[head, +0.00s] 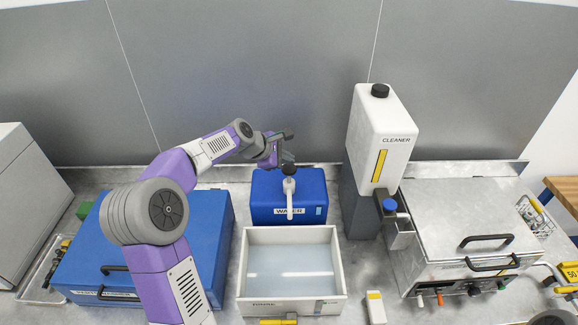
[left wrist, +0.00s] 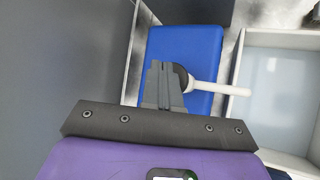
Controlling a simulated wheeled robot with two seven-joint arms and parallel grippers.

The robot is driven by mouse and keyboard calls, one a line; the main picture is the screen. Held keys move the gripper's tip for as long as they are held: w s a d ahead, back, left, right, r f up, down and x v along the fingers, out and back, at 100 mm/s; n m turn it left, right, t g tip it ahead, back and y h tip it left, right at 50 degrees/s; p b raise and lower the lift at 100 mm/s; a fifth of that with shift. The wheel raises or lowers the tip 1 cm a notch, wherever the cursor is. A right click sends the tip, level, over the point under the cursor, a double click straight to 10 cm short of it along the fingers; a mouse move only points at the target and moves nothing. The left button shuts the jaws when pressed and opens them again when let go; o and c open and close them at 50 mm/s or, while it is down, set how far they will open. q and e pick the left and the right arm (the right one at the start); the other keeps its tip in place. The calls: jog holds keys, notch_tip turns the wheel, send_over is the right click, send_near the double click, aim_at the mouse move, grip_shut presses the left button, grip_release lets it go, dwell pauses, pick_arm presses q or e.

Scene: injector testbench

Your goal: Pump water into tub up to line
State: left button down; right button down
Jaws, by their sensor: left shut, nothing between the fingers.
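The blue water container (head: 262,208), labelled WATER, stands at the back middle of the bench; it also shows in the left wrist view (left wrist: 201,55). On its top is a pump with a dark knob (head: 288,170) and a white spout (head: 290,205) pointing toward the front. The white tub (head: 338,262) stands in front of it with pale liquid or a pale floor inside; I cannot make out a fill line. My left gripper (head: 284,150) is shut and empty, just above the pump knob. In the left wrist view its fingertips (left wrist: 163,68) overlap the dark knob; contact is unclear.
A blue case (head: 80,255) lies at the left, below my left arm. A white cleaner bottle (head: 372,135) stands on a grey stand right of the water container. A metal machine with black handles (head: 465,215) is at the right. A small white and yellow block (head: 376,307) lies in front.

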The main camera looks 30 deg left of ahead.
aim_at(287, 169)
pick_arm(q)
notch_tip(287, 169, up, 5)
jog(key=p, duration=0.5)
jog(key=shift+r, duration=0.1)
dwell(0.3)
dwell(4.0)
notch_tip(287, 169, up, 4)
jog(key=m, duration=0.8)
jog(key=m+y, duration=0.1)
jog(key=m, duration=0.7)
jog(key=shift+a+f+m, duration=0.1)
jog(key=shift+f+m, duration=0.1)
jog(key=shift+m, duration=0.2)
jog(key=shift+f, duration=0.15)
